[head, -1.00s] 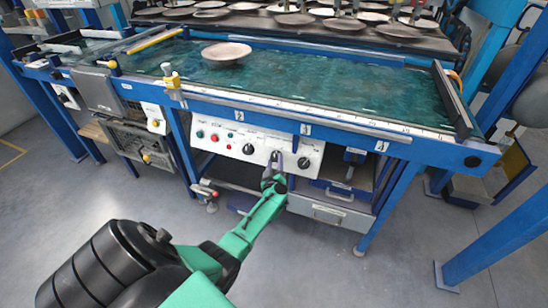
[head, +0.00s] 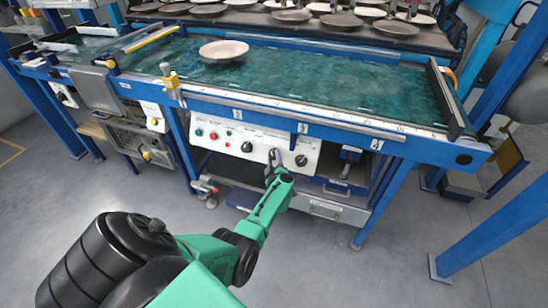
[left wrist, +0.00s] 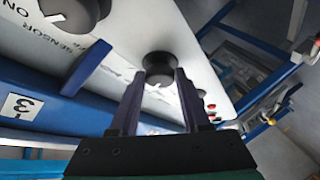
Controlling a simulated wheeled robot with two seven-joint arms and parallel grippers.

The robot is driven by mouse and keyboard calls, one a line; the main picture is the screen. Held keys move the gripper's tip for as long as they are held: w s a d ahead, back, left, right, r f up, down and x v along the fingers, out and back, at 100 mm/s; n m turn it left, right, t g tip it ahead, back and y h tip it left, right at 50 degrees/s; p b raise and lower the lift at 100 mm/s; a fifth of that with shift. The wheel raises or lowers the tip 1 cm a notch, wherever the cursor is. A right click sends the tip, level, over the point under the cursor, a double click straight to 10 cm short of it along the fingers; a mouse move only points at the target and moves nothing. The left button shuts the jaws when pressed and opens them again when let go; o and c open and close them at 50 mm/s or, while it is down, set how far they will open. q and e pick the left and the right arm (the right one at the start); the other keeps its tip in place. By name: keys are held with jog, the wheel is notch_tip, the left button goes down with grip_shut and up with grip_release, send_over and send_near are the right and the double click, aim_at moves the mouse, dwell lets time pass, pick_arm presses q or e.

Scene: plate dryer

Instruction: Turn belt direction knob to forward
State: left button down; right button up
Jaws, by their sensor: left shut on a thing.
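The white control panel (head: 223,139) is on the front of the conveyor table. My left gripper (head: 273,157) is at the panel, between two visible black knobs, a left one (head: 247,147) and a right one (head: 302,160). In the left wrist view, my gripper fingers (left wrist: 160,90) stand on both sides of a black middle knob (left wrist: 158,65), shut on it. A white mark shows on its lower edge in that view. The gripper hides this knob in the head view. Its position labels cannot be read. My right gripper is not in view.
A knob beside "SENSOR" and "ON" lettering (left wrist: 75,12) is near the held one. A blue tab (left wrist: 86,66) juts out close to my fingers. Red and green buttons (head: 206,134) are left on the panel. A plate (head: 223,51) lies on the green belt (head: 320,75).

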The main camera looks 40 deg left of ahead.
pick_arm(q)
jog(key=shift+c, duration=1.9)
grip_release()
jog(key=p+v, duration=0.9)
jog(key=v, duration=0.5)
jog(key=shift+d, duration=0.25)
jog(key=shift+s+r, duration=0.1)
jog(key=shift+s, duration=0.05)
